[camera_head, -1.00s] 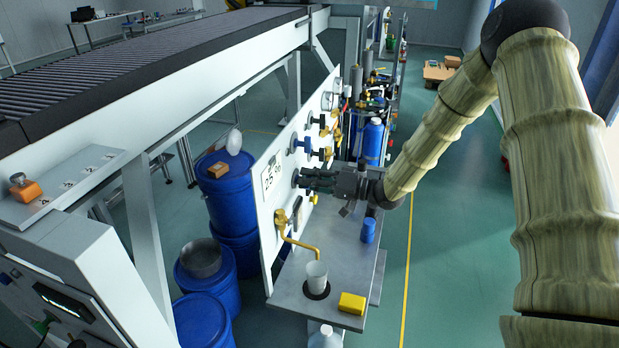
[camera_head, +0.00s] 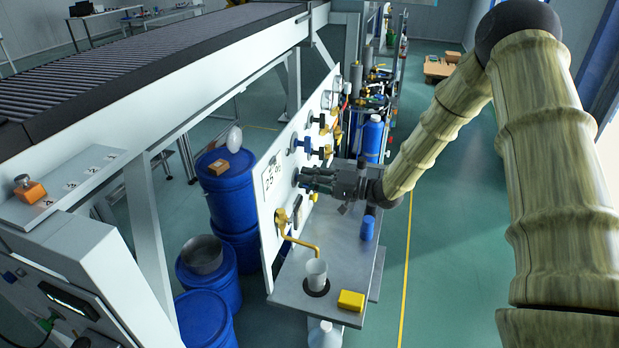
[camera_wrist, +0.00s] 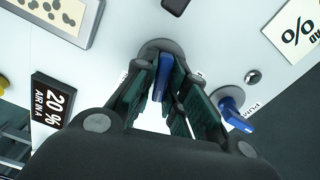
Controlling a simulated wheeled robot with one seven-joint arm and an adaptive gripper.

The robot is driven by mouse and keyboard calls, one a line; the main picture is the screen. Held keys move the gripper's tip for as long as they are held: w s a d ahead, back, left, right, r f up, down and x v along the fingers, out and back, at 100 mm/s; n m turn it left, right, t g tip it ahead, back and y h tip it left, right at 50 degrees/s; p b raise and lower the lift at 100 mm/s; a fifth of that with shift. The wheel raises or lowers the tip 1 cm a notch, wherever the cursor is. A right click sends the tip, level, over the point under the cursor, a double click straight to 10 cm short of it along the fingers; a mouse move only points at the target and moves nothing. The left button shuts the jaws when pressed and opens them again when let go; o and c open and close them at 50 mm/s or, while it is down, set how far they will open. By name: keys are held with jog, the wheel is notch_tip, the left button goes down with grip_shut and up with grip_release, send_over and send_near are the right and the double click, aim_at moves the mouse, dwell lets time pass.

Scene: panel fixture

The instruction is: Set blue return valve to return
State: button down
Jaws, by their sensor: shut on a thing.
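A blue valve handle (camera_wrist: 163,76) on a round grey base stands on the white panel (camera_wrist: 215,35) in the wrist view. My gripper (camera_wrist: 158,92) is shut on this handle, with its dark finger pads on both sides. In the head view my gripper (camera_head: 308,179) reaches the panel (camera_head: 270,210) from the right and hides the handle. A second blue handle (camera_wrist: 236,116) sits apart to the right in the wrist view. The text beside both handles is mostly hidden, so I cannot read the valve's setting.
A brass tap (camera_head: 298,241) curves over a white cup (camera_head: 316,272) on the grey shelf (camera_head: 340,248). A yellow block (camera_head: 351,300) lies near the shelf's front edge. Several other valves line the panel further back. Blue drums (camera_head: 228,190) stand left of the panel.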

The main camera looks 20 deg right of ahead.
jog(key=shift+f+m+p, duration=0.15)
jog(key=shift+m+p, duration=0.7)
jog(key=shift+m, duration=0.75)
dwell(2.9)
dwell(0.3)
jog(key=c, duration=1.5)
grip_release()
jog(key=v, duration=1.2)
